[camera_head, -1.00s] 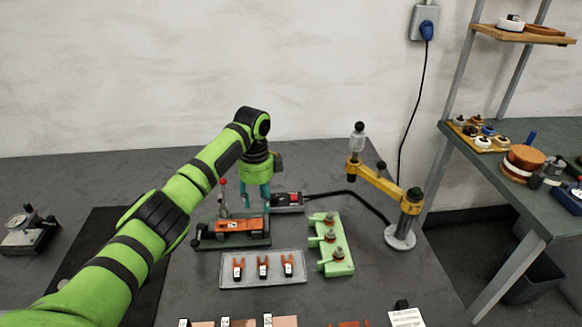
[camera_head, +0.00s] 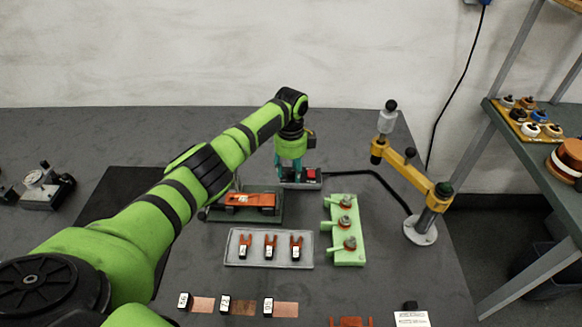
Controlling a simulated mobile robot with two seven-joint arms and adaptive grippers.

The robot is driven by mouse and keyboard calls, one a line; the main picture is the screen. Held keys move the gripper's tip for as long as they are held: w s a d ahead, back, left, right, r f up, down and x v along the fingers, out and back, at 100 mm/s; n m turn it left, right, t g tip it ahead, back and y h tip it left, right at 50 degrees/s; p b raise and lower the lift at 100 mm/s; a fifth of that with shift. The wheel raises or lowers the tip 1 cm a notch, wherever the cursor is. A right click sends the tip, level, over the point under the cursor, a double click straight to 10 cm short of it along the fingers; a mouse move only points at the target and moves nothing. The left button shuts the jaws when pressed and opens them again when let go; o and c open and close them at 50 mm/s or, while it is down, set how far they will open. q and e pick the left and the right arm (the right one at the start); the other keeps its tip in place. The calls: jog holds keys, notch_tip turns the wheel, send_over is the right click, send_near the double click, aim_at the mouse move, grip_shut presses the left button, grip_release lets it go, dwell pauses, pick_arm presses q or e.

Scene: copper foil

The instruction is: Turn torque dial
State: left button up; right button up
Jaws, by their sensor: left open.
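No part clearly marked as a torque dial can be made out. A grey and black screwdriver-like tool (camera_head: 387,120) stands upright at the end of a yellow swing arm (camera_head: 408,174); any dial on it is too small to tell. My left gripper (camera_head: 288,166), with teal fingers, points down and is open at a small dark box with a red switch (camera_head: 312,174). It overlaps the box in the picture; I cannot tell whether they touch. It is left of the tool and apart from it. My right gripper is out of view.
A fixture with an orange part (camera_head: 250,200) lies partly behind my left arm. A green block (camera_head: 347,253) with several terminals and a grey tray (camera_head: 242,262) of forked pieces sit in front. A gauge (camera_head: 35,180) is far left. A side bench (camera_head: 535,165) is right.

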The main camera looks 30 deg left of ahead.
pick_arm(q)
grip_shut()
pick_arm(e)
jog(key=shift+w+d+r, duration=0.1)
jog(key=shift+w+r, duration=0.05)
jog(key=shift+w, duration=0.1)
